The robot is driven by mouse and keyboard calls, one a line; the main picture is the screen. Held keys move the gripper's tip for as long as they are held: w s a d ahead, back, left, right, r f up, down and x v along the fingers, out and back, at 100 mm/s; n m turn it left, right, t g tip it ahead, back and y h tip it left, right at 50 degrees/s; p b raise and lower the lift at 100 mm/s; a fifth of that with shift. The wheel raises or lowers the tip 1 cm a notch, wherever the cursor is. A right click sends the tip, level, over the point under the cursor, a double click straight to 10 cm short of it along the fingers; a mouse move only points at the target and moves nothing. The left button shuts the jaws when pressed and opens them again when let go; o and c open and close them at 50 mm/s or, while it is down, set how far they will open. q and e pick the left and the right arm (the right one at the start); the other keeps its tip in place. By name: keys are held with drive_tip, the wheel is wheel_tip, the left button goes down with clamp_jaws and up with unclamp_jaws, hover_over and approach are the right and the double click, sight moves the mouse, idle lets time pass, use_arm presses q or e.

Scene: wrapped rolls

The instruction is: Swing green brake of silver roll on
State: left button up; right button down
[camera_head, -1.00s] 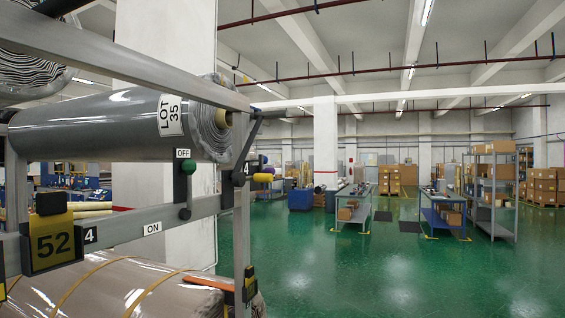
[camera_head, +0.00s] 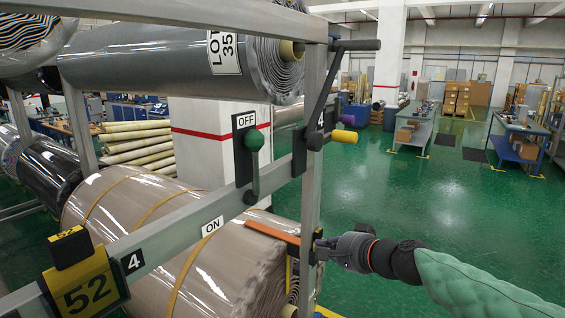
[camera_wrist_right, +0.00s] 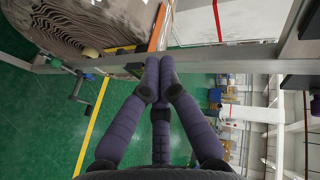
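The silver roll (camera_head: 150,58), tagged LOT 35, lies wrapped on the upper level of the rack at the left in the head view. Below it on the rail is the green-knobbed brake lever (camera_head: 254,139). Its green knob points up, by the OFF label (camera_head: 245,120); the ON label (camera_head: 212,226) is lower on the rail. My right gripper (camera_head: 319,249) is at the rack's front post, below and right of the lever and apart from it. In the right wrist view its fingertips (camera_wrist_right: 160,64) are together with nothing seen between them. My left gripper is not in view.
A brown wrapped roll (camera_head: 130,205) lies under the rail, with an orange bar (camera_head: 273,231) at its end. A crank with a dark handle (camera_head: 358,45) and a yellow-ended peg (camera_head: 344,136) stick out from the post. Green floor (camera_head: 400,200) at right is open.

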drive_tip(key=s+r+n+t+y+p, duration=0.1)
drive_tip(key=s+r+y+p, duration=0.3)
drive_tip(key=r, duration=1)
drive_tip(key=s+r+t+y+b, duration=0.1)
drive_tip(key=s+r, duration=0.5)
drive_tip(key=r, duration=0.9)
drive_tip(key=p, duration=0.3)
hover_over(255, 165)
drive_tip(key=d, duration=0.5)
drive_tip(key=shift+w+f, duration=0.4)
drive_tip(key=shift+f, duration=0.05)
drive_tip(key=shift+w, duration=0.1)
